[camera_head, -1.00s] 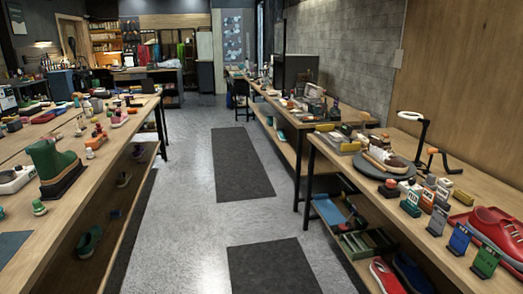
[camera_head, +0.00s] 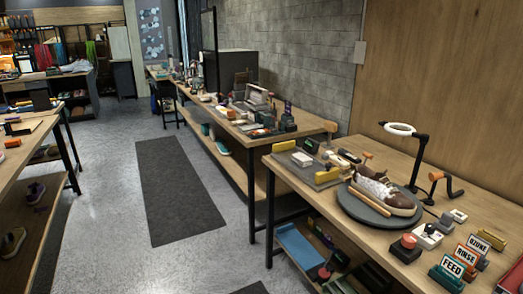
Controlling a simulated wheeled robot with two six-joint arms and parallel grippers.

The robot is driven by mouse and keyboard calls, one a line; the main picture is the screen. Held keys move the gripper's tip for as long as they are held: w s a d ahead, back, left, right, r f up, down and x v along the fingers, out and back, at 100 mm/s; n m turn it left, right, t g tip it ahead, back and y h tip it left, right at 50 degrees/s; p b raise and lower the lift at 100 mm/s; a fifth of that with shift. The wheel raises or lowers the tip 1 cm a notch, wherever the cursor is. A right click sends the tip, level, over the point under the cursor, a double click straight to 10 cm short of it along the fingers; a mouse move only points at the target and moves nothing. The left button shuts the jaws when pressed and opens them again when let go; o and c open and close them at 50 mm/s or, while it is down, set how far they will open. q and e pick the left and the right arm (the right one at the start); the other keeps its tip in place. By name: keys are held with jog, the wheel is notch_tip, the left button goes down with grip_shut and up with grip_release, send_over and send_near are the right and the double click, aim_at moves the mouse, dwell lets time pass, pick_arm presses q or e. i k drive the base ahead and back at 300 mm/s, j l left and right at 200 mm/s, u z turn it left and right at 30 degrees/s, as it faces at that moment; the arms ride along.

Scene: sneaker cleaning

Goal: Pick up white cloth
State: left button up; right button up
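I cannot clearly make out a white cloth. A small white item (camera_head: 302,158) lies on a grey tray (camera_head: 283,158) at the far left of the right-hand workbench (camera_head: 400,153); I cannot tell whether it is cloth. A brown and white sneaker (camera_head: 382,190) sits on a round dark turntable (camera_head: 365,211), with wooden-looking sticks (camera_head: 371,209) beside it. Neither of my grippers is in view.
FEED (camera_head: 452,268), RINSE (camera_head: 467,256) and OZONE (camera_head: 477,244) signs stand at the front right. Another bench (camera_head: 235,121) stands farther back. The grey floor aisle (camera_head: 110,215) with dark mats (camera_head: 178,190) is clear.

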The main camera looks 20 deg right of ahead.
aim_at(302, 159)
jog(key=i, duration=0.85)
jog(key=i+z, duration=0.1)
jog(key=i, duration=0.75)
jog(key=i+j, duration=0.15)
jog(key=i, duration=0.65)
jog(key=i+j+z, duration=0.1)
jog(key=i, duration=0.75)
jog(key=i+z, duration=0.15)
jog(key=z, duration=1.6)
